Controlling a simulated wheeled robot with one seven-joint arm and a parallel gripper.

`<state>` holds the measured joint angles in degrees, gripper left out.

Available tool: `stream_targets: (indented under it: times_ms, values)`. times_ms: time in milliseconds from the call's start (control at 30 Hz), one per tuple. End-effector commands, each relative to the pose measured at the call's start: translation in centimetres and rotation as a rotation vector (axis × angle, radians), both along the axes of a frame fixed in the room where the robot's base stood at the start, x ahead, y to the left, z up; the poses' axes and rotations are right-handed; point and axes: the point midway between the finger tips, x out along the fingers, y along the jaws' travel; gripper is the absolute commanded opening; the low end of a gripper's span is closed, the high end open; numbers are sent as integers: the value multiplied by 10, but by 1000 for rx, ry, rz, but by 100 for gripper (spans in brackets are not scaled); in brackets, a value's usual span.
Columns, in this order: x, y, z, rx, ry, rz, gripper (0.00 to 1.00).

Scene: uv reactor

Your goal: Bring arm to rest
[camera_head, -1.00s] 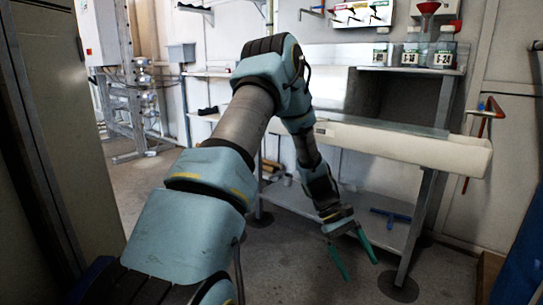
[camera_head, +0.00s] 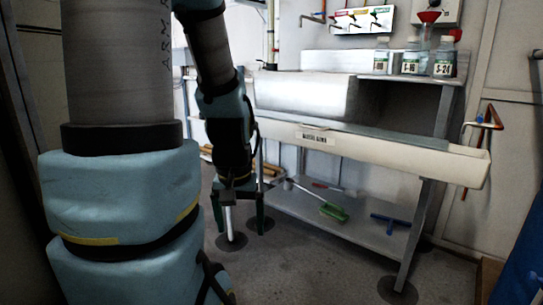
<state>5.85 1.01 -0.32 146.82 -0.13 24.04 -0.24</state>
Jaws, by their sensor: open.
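My gripper (camera_head: 238,218) hangs pointing down at the left of the workbench, in front of its lower left leg. Its two green fingers are apart, and I see nothing held between them. My arm rises beside it, with the large blue and grey links filling the left side of the view. The arm hides much of what lies behind it on the left.
The bench's long pale trough (camera_head: 400,156) juts forward along its front. A lower shelf (camera_head: 345,226) holds a green brush (camera_head: 334,212) and a blue squeegee (camera_head: 390,219). Labelled bottles (camera_head: 411,58) stand at the back right. The floor in front is clear.

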Motion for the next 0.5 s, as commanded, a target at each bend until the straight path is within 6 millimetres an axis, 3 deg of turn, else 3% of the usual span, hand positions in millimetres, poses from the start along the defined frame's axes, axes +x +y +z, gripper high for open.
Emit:
stream_targets:
  times_ms: [33,267,500]
  values:
    - [0,0,21,0,1,0,94]
    - [0,-1,71,-1,2,1,94]
    - [1,-1,147,-1,2,2,94]
